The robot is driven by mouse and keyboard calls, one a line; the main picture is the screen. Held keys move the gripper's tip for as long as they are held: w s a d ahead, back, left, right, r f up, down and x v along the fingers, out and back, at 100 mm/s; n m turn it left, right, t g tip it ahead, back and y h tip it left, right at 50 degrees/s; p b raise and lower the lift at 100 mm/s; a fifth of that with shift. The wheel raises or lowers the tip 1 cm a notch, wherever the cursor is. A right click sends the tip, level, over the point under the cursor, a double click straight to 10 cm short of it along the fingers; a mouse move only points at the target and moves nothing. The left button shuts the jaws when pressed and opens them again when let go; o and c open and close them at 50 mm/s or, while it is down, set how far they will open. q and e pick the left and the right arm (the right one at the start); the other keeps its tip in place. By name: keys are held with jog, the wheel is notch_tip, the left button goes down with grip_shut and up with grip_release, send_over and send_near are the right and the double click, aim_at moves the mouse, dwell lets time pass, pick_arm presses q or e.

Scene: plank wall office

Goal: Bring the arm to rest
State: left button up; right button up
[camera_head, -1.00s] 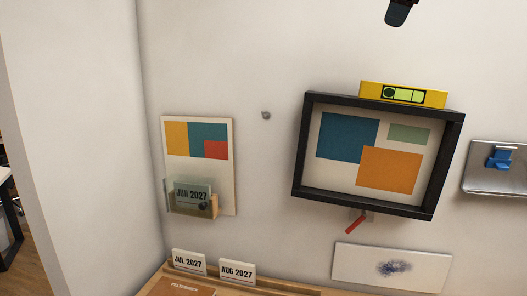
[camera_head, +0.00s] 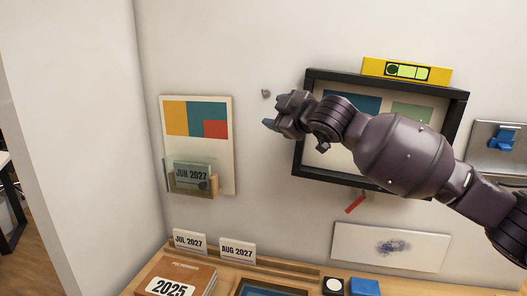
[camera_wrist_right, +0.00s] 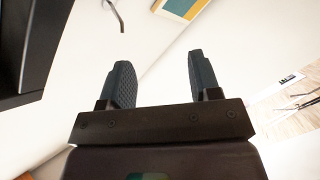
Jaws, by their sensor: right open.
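My right gripper (camera_head: 273,113) is raised in front of the wall, just left of the black picture frame (camera_head: 459,105) in the head view. It is open, and the right wrist view shows its two dark fingers (camera_wrist_right: 158,85) apart with nothing between them. My right arm comes in from the right and covers much of the framed picture. A small grey wall knob (camera_head: 266,93) shows close to the fingertips; I cannot tell the depth between them. My left gripper is in neither view.
A yellow level (camera_head: 407,71) lies on top of the frame. A calendar board (camera_head: 213,153) with a card holder hangs to the left. A whiteboard panel (camera_head: 352,242) hangs below the frame.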

jog(key=s+d+f+m+h, duration=0.2)
jog(key=s+d+f+m, duration=0.2)
jog(key=f, duration=1.2)
jog(key=s+d+f+m+h+b, duration=0.1)
jog(key=s+d+f+m+h, duration=0.2)
jog(key=s+d+f, duration=0.7)
jog(key=s+d+f+m+h, duration=0.3)
jog(key=s+d+f+m, duration=0.4)
jog(key=s+f, duration=0.6)
jog(key=shift+d+f+t+b, duration=0.1)
jog(key=shift+d+f, duration=0.05)
jog(key=shift+f, duration=1.3)
jog(key=shift+d+f+t+b, duration=0.1)
jog(key=shift+d+f, duration=0.05)
jog(key=shift+f, duration=1.35)
jog(key=shift+d+f+t+b, duration=0.1)
jog(key=shift+d+f, duration=0.05)
jog(key=shift+f, duration=1.3)
jog(key=s+d+f+m+g+h, duration=0.1)
jog(key=s+d+f+g, duration=0.1)
jog(key=s+f, duration=0.7)
jog(key=s+g, duration=0.1)
jog(key=s, duration=0.3)
jog(key=shift+d+f+m+h, duration=0.15)
jog(key=shift+d+m+h, duration=0.05)
jog(key=shift+m+h, duration=0.1)
